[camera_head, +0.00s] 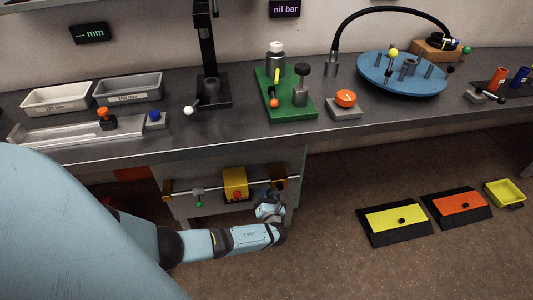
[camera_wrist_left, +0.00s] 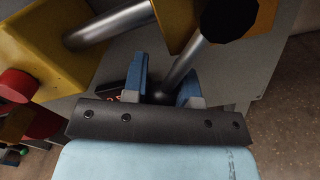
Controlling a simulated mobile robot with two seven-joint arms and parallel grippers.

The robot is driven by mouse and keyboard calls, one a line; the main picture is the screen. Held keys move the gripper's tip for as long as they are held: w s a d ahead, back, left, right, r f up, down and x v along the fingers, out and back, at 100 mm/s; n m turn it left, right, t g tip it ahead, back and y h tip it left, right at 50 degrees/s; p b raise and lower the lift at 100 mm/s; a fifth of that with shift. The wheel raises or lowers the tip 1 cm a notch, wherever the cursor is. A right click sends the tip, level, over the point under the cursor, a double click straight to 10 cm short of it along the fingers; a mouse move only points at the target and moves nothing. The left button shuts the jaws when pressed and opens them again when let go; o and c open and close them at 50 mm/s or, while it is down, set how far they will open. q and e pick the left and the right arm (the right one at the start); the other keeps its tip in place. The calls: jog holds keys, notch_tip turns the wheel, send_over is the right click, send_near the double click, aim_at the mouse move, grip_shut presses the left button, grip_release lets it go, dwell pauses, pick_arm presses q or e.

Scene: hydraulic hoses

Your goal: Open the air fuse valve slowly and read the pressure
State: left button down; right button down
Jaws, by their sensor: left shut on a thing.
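Under the bench a metal pipe (camera_head: 208,188) carries a yellow block (camera_head: 235,184) with a red knob (camera_head: 237,196). A brass-coloured fitting (camera_head: 278,170) sits at its right end; it also shows in the left wrist view (camera_wrist_left: 177,10), with a metal lever (camera_wrist_left: 184,62) slanting down from it. My left gripper (camera_head: 270,209) is just below this fitting. In the left wrist view its blue fingers (camera_wrist_left: 163,85) are shut on the lever near its dark ball end. The purple display (camera_head: 285,8) on the wall reads "nil bar". My right gripper is out of view.
A smaller brass-coloured fitting (camera_head: 167,189) and a green knob (camera_head: 199,204) are at the pipe's left. The bench front edge (camera_head: 230,147) is above my left arm. Yellow (camera_head: 385,222) and orange (camera_head: 455,205) pedals and a yellow tray (camera_head: 504,193) are on the floor.

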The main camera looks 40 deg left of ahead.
pick_arm(q)
jog(key=c, duration=0.9)
grip_release()
